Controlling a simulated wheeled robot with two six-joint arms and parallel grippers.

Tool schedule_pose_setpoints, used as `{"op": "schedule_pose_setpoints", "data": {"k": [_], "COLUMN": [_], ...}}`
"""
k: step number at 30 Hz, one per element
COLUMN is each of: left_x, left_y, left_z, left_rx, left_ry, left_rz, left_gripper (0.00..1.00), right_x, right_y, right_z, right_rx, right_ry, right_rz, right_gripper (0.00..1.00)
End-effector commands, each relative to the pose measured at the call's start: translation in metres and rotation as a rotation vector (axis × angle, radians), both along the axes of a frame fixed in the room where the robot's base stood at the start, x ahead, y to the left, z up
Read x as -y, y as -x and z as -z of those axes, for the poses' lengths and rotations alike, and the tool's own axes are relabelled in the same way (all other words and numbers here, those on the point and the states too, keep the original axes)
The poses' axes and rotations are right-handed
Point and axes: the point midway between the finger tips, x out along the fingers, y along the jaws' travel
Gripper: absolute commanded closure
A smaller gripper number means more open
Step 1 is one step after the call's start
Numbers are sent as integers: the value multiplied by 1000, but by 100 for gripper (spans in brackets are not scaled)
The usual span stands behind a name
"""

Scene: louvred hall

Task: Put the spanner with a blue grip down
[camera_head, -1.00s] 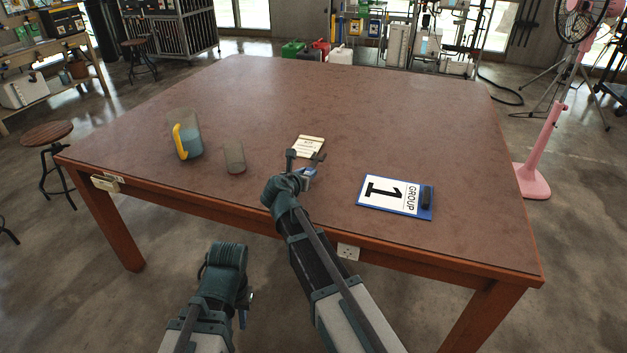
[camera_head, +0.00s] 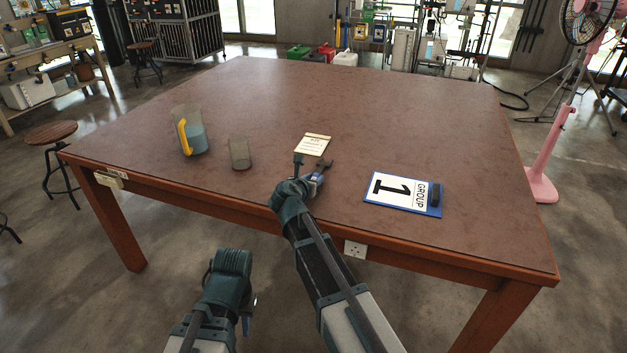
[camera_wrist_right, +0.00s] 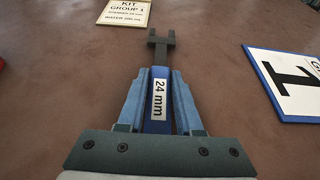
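The spanner with a blue grip (camera_wrist_right: 158,98) lies along the middle of the right wrist view, its dark open jaw pointing away and a "24 mm" label on the grip. My right gripper (camera_wrist_right: 160,80) has one finger on each side of the grip and looks shut on it. In the head view the spanner (camera_head: 319,171) is at my right gripper (camera_head: 309,178), over the near part of the table (camera_head: 400,110). I cannot tell whether the spanner touches the tabletop. My left gripper (camera_head: 247,315) hangs low in front of the table; its fingers are unclear.
A kit card (camera_head: 314,145) lies just beyond the spanner. A blue-edged "GROUP 1" board (camera_head: 400,193) with a dark block lies to the right. A yellow-handled jug (camera_head: 196,140) and a small clear cup (camera_head: 240,154) stand to the left. The table's far half is clear.

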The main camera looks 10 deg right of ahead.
Motion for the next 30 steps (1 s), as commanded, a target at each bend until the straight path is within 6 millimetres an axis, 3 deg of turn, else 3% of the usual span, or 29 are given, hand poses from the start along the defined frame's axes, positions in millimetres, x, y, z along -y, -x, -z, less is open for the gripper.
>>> {"op": "schedule_pose_setpoints", "data": {"k": [1,4,15,30], "left_x": [0,0,0,0], "left_y": [0,0,0,0], "left_z": [0,0,-6,-42], "left_rx": [0,0,0,0], "left_ry": [0,0,0,0], "left_rz": [0,0,0,0], "left_gripper": [73,73,73,73], "right_x": [0,0,0,-48], "right_y": [0,0,0,74], "right_z": [0,0,-6,-42], "right_rx": [0,0,0,0], "right_ry": [0,0,0,0], "right_rz": [0,0,0,-2], "right_gripper": [55,38,38,38]}}
